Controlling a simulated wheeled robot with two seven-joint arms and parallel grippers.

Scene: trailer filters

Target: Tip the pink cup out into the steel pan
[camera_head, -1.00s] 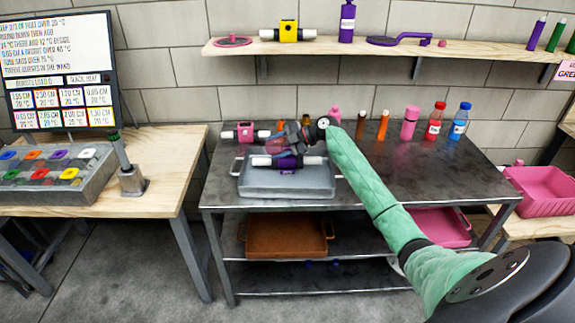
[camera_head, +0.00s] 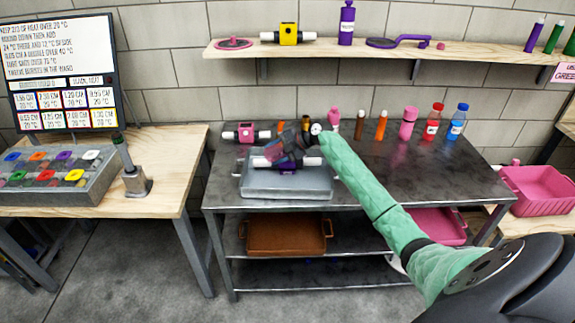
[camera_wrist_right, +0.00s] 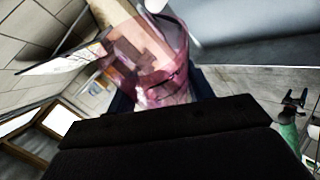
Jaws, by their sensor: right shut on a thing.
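The steel pan (camera_head: 320,190) sits at the front left of the dark metal table. My right gripper (camera_head: 284,148) is above the pan, shut on the translucent pink cup (camera_head: 270,149). In the right wrist view the cup (camera_wrist_right: 165,75) is tilted, with reddish and pale patches in its lower part; whether these are contents is unclear. A grey surface, apparently the pan (camera_wrist_right: 250,30), lies beyond its mouth. A purple block with white rods (camera_head: 286,166) shows at the pan, partly covered by the gripper. A small black gripper shape on a green sleeve (camera_wrist_right: 292,112), seemingly my left arm, shows there too.
A pink block with white ends (camera_head: 246,132) stands behind the pan. Several bottles, including a pink one (camera_head: 408,123) and a red one (camera_head: 432,125), line the table's back edge. A shelf (camera_head: 390,47) runs above. The table's right front is clear.

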